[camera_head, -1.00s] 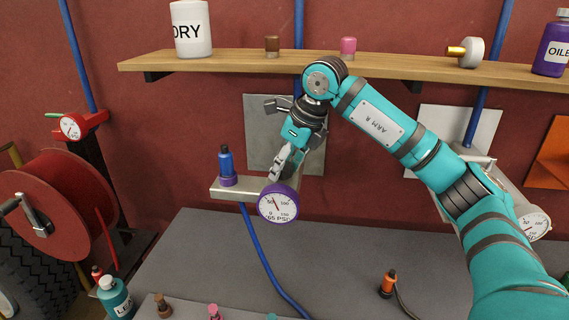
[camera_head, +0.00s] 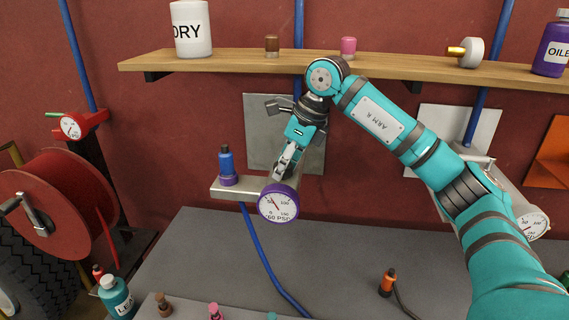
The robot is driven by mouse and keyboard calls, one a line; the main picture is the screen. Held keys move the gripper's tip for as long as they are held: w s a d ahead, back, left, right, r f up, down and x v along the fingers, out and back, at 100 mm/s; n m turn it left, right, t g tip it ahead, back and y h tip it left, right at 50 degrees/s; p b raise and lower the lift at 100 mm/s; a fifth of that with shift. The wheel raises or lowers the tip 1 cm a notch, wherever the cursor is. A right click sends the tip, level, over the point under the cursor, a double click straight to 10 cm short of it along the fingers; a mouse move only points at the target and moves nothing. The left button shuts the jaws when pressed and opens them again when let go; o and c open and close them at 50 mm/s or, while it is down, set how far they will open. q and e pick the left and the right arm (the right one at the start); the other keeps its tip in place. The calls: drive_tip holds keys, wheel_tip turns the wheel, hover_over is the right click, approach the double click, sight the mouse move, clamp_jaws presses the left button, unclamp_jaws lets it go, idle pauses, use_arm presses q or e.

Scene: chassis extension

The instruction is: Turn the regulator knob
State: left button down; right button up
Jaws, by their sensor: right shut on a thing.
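The regulator is a grey metal body (camera_head: 242,189) on a wall plate. Its round white pressure gauge (camera_head: 278,203) has a purple rim, a red needle and a reading that looks like 60 PSI. My right gripper (camera_head: 284,171) reaches down from above, just behind the gauge, and is shut on the regulator knob. The knob itself is mostly hidden by the fingers and the gauge. My left gripper is out of view.
A blue fitting (camera_head: 227,162) with a purple collar stands left of the gauge. A wooden shelf (camera_head: 230,60) crosses above my right arm. A second gauge (camera_head: 533,226) sits at the right. A grey bench top (camera_head: 350,255) lies below, mostly bare here.

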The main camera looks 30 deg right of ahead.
drive_tip(key=o, duration=0.9)
drive_tip(key=v, duration=1.2)
drive_tip(key=shift+s, duration=0.1)
